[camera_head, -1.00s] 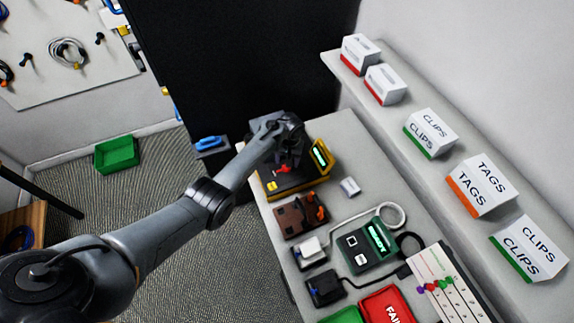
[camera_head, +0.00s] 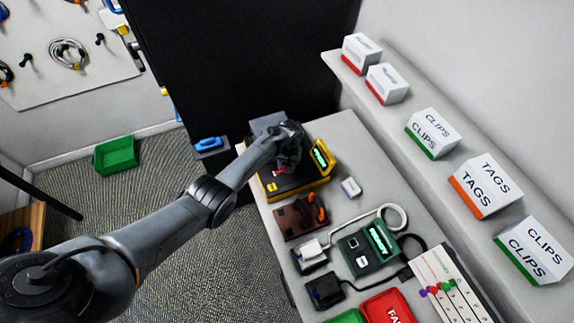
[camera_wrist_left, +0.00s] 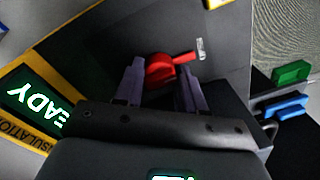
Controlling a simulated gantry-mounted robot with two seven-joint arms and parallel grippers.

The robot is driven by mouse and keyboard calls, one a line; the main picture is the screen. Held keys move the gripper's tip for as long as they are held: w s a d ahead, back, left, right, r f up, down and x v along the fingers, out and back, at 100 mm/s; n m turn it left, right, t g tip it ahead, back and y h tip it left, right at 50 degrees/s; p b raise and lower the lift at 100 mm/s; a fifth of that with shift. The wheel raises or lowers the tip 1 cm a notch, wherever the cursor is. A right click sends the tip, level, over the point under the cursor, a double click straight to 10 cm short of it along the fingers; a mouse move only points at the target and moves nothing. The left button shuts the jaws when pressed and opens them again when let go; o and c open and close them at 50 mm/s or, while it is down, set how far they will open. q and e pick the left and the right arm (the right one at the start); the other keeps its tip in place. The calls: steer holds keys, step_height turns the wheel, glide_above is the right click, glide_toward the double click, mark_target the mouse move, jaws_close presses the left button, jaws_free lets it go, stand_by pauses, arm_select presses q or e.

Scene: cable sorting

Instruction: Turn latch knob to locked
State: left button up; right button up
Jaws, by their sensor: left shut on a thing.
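The red latch knob (camera_wrist_left: 160,70) sits on the dark top of the yellow-edged insulation tester (camera_head: 308,184). In the left wrist view its pointer arm reaches to the right, close to a small pale mark (camera_wrist_left: 201,49). My left gripper (camera_wrist_left: 160,84) is over the tester, its two fingers on either side of the knob, shut on it. In the head view the gripper (camera_head: 289,168) and wrist hide most of the knob. The tester's screen (camera_wrist_left: 36,104) is lit green, with "READY" partly legible. My right gripper is not in view.
A brown fixture (camera_head: 298,220) with an orange lever stands next to the tester. A small white block (camera_head: 350,187) lies to its right. A green tester (camera_head: 365,250), red tray (camera_head: 388,306) and card with coloured pins (camera_head: 445,290) are nearer. Boxes line the right shelf.

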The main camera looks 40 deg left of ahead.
arm_select(q)
steer(key=shift+m, duration=0.3)
steer(key=shift+c, duration=0.3)
steer(key=m+p, duration=0.1)
steer(key=m, duration=0.7)
steer(key=shift+t+p, duration=0.3)
steer(key=shift+p, duration=0.05)
steer(key=m, duration=0.8)
steer(key=shift+b, duration=0.4)
steer(key=shift+m+h, duration=0.3)
steer(key=shift+m, duration=0.3)
steer(key=o, duration=1)
steer(key=shift+s, duration=0.1)
